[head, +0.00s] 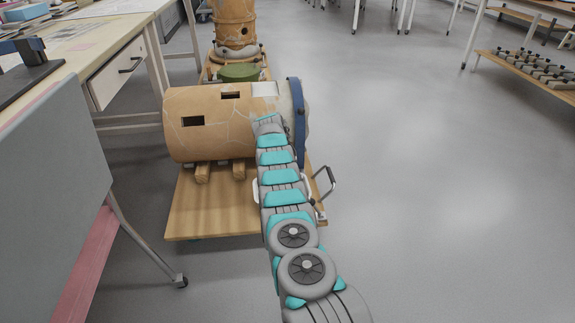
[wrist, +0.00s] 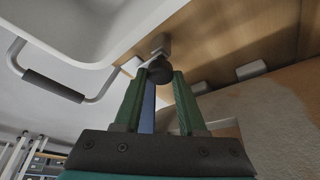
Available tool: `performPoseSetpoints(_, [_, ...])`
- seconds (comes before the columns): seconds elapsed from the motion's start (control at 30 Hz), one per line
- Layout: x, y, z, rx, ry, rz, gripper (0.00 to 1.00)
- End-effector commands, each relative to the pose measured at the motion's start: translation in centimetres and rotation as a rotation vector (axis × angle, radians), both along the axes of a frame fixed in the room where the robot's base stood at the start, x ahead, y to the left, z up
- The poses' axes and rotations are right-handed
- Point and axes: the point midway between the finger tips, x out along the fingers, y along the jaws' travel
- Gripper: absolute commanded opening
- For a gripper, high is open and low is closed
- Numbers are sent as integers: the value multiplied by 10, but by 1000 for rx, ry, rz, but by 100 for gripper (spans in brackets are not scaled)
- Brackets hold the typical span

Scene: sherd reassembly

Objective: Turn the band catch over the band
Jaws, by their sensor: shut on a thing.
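A large tan jar (head: 215,128) lies on its side on a low wooden cart. A blue band (head: 297,120) runs around its pale right end. My arm reaches over the cart to that end, and the arm hides my gripper in the head view. In the wrist view my gripper (wrist: 158,76) has its two green fingers closed about a dark round knob (wrist: 160,70), which looks like the band catch. A strip of the blue band (wrist: 147,108) shows between the fingers. The catch's exact angle to the band cannot be told.
The wooden cart (head: 205,215) has a metal handle (head: 325,182) at its right, close beside my arm. Wooden blocks (head: 202,172) support the jar. Another tan vessel (head: 235,22) stands behind. A workbench (head: 115,45) is at the left.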

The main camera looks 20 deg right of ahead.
Motion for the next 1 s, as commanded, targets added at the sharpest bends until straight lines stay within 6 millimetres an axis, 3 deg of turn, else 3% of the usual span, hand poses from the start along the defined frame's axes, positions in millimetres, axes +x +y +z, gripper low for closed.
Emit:
performPoseSetpoints(0.87, [1,0,2,-1,-4,-48,0])
performPoseSetpoints(0.9, [1,0,2,-1,-4,-48,41])
performPoseSetpoints(1.0, [1,0,1,-2,-3,-48,52])
